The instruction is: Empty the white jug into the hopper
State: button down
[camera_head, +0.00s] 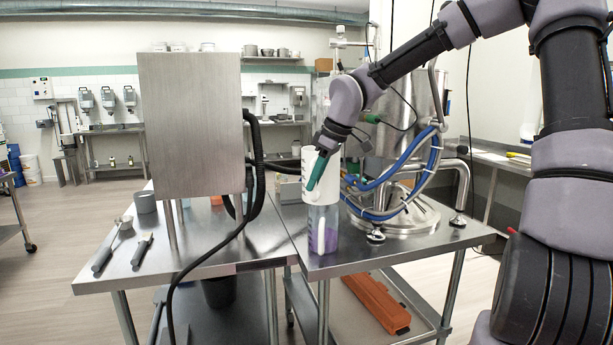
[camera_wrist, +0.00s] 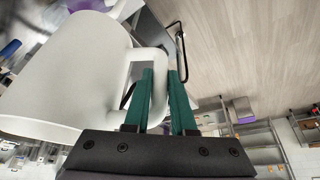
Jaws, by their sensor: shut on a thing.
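The white jug (camera_head: 331,178) looks upright in the head view, above the right steel table. My gripper (camera_head: 315,172) is shut on its handle; the green fingers cover part of the jug. In the wrist view the jug (camera_wrist: 75,70) fills the left side, with its handle at the fingers (camera_wrist: 163,78). The jug's contents are hidden. A clear jug (camera_head: 331,220) with purple at its bottom shows directly below the white one; I cannot tell whether they touch. I cannot tell for sure which part is the hopper.
A tall steel cabinet (camera_head: 190,125) stands on the left table, with black hoses at its side. A steel vessel (camera_head: 405,115) with blue hoses stands behind my gripper. A grey cup (camera_head: 145,202) and utensils (camera_head: 112,245) lie at left. An orange-brown bar (camera_head: 376,302) lies on the lower shelf.

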jog(key=w+d+f+m+t+h, duration=0.1)
jog(key=w+d+f+m, duration=0.2)
jog(key=d, duration=0.5)
jog(key=w+d+f+m+h, duration=0.1)
jog(key=w+d+f+m, duration=0.2)
jog(key=d+f+m, duration=0.3)
jog(key=w+d+f+m+t+h, duration=0.1)
jog(key=w+d+f+m+h, duration=0.1)
jog(key=d+f+m, duration=0.2)
jog(key=d+f, duration=0.3)
jog(key=d, duration=0.4)
jog(key=shift+w+d+t, duration=0.25)
jog(key=shift+w+t, duration=0.05)
jog(key=shift+w, duration=0.1)
